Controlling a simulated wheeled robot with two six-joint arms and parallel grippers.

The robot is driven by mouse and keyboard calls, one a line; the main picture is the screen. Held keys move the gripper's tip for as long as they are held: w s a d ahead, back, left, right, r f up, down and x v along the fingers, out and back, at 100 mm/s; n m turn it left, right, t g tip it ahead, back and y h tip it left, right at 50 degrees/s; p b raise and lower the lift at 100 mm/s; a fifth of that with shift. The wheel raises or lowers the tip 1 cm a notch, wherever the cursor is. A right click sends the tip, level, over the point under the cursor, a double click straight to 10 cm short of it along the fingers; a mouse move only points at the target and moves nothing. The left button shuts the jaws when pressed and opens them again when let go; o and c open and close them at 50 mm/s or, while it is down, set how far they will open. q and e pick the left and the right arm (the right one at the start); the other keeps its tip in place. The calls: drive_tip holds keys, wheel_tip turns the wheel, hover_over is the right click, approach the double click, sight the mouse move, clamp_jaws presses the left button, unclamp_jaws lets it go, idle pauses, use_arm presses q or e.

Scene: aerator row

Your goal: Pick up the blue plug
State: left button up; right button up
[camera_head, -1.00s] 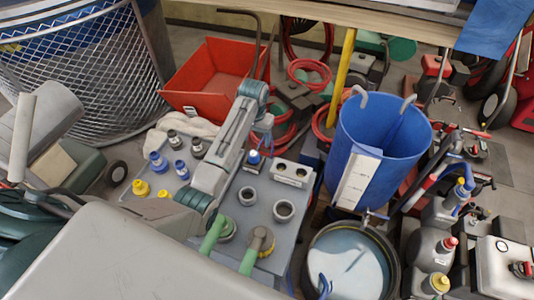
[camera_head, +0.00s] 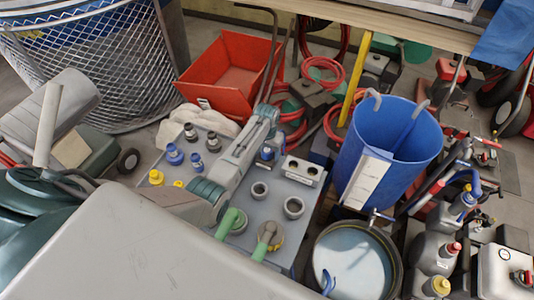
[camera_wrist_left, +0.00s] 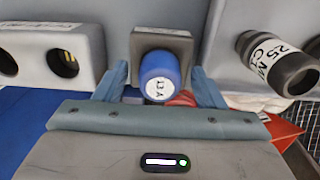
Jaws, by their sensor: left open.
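The blue plug (camera_head: 267,153) stands on the grey bench top, near the far edge. In the left wrist view the blue plug (camera_wrist_left: 160,72) shows a white labelled end and sits in a square grey block (camera_wrist_left: 160,38). My left gripper (camera_head: 269,138) is open right over it in the head view. In the left wrist view the fingers of my left gripper (camera_wrist_left: 160,84) stand on either side of the plug, with a small gap to each. I cannot tell whether either finger touches it. My right gripper is not in view.
A grey two-hole block (camera_head: 302,170) stands right of the plug. Two grey rings (camera_head: 293,207) sit nearer on the bench (camera_head: 262,190). Blue-collared fittings (camera_head: 174,155) stand to the left. A blue bucket (camera_head: 390,145) rises to the right, a red bin (camera_head: 228,75) behind.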

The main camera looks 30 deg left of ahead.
use_arm(q)
drive_tip(key=c, duration=1.1)
drive_tip(key=shift+r, duration=0.15)
